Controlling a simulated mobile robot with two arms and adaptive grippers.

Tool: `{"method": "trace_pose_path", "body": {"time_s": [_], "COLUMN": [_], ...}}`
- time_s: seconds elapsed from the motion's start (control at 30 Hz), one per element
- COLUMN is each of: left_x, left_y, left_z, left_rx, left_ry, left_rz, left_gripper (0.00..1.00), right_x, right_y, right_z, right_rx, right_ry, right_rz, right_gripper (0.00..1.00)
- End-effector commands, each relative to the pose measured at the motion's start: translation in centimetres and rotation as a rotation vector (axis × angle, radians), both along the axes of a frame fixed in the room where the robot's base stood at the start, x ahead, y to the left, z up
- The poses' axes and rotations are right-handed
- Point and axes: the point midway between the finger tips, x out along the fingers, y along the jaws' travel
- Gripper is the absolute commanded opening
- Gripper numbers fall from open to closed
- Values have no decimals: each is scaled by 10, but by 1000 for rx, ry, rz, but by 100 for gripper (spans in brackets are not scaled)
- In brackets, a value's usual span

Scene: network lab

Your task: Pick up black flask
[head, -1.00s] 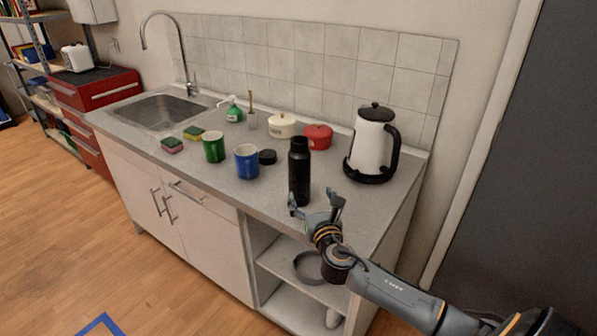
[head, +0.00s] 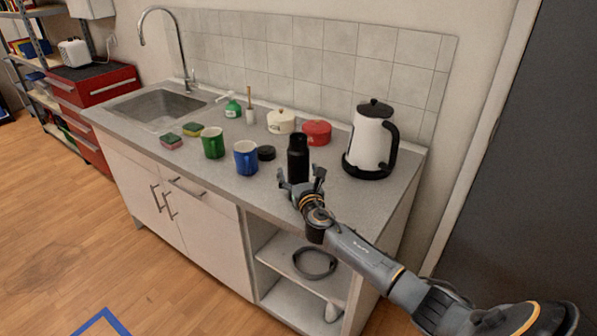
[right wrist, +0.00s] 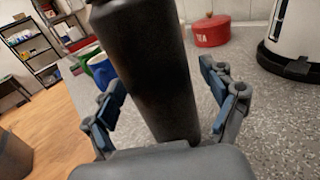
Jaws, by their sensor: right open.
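The black flask (head: 298,158) stands upright on the grey counter (head: 225,187) near its front edge, right of the blue mug. My right gripper (head: 302,178) is at the flask's lower part, its open fingers on either side. In the right wrist view the flask (right wrist: 150,70) fills the middle, between the two spread fingers (right wrist: 165,100), with a gap visible on the right side; whether a finger touches it on the left is unclear. The flask's base is partly hidden by the gripper. My left gripper is not in view.
A blue mug (head: 246,158), a black lid (head: 266,153) and a green mug (head: 212,143) stand left of the flask. A white kettle (head: 369,140) is to its right. Behind are a red pot (head: 316,132) and a cream pot (head: 281,121). Counter between flask and kettle is free.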

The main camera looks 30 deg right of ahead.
Motion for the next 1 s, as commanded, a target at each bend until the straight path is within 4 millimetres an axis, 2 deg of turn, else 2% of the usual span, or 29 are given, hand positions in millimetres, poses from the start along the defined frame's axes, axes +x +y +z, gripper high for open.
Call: {"method": "trace_pose_path", "body": {"time_s": [0.07, 0.4, 0.47, 0.5, 0.77, 1.0], "left_x": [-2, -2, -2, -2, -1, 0], "left_y": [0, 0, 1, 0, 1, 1], "left_z": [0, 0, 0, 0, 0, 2], "left_rx": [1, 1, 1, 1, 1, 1], "left_ry": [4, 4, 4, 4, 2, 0], "left_rz": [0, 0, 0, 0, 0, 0], "left_gripper": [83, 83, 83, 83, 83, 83], "right_x": [0, -1, -1, 0, 0, 0], "right_y": [0, 0, 0, 0, 0, -1], "right_z": [0, 0, 0, 2, 3, 11], "right_rx": [0, 0, 0, -1, -1, -2], "right_ry": [0, 0, 0, -4, -4, -6], "right_rz": [0, 0, 0, -1, -1, -1], "right_gripper": [85, 15, 3, 0, 0, 0]}}
